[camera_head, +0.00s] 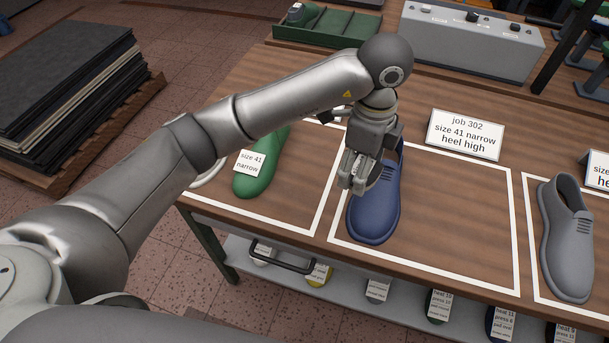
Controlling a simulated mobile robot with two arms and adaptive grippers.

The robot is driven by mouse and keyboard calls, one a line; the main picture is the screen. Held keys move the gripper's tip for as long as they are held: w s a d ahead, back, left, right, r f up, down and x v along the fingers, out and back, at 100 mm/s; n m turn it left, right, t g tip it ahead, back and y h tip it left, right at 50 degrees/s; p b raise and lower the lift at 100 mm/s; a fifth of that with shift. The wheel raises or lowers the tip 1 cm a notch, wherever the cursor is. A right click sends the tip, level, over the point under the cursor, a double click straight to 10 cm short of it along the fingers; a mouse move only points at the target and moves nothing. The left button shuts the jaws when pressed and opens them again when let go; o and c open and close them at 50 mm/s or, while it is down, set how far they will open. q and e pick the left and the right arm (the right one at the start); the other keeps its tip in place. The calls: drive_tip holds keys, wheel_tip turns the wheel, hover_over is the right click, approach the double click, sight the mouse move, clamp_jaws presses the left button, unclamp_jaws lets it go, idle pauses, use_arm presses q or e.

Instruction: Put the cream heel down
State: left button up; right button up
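My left gripper (359,185) points down over the blue shoe (376,219), which lies in the middle white-outlined area of the bench (455,221). The gripper covers the upper part of the shoe. Its fingers look close together, but I cannot tell whether they are shut or hold anything. I cannot make out a cream heel; it may be hidden by the gripper or shoe. A card (464,137) behind the middle area reads "job 302, size 41 narrow, heel high". My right gripper is not in view.
A green last (257,177) with a "size 41 narrow" tag lies in the left area, partly behind my arm. A grey shoe (567,243) lies in the right area. A green tray (336,26) and grey control box (474,43) stand behind. Bare bench lies right of the blue shoe.

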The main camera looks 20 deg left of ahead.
use_arm(q)
drive_tip(key=shift+w+d+r+n, duration=0.3)
drive_tip(key=shift+d+r+n, duration=0.05)
drive_tip(key=shift+n, duration=0.45)
drive_tip(key=shift+w, duration=0.1)
drive_tip(key=w+a+f+p, duration=0.2)
drive_tip(key=a+f, duration=0.2)
drive_tip(key=a, duration=0.5)
drive_tip(key=p, duration=0.1)
hover_over(303, 181)
drive_tip(key=shift+n, duration=0.3)
drive_tip(key=f, duration=0.4)
drive_tip(key=shift+s+d+f, duration=0.15)
drive_tip(key=shift+d+f, duration=0.05)
drive_tip(key=shift+d, duration=0.2)
drive_tip(key=shift+a+f, duration=0.15)
drive_tip(key=shift+f, duration=0.1)
drive_tip(key=f+p, duration=0.2)
drive_tip(key=f, duration=0.1)
drive_tip(key=shift+a, duration=0.35)
drive_tip(key=shift+f, duration=0.6)
drive_tip(key=o, duration=1)
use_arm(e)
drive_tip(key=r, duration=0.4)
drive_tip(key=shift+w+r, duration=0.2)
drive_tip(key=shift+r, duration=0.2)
use_arm(q)
drive_tip(key=shift+r, duration=0.1)
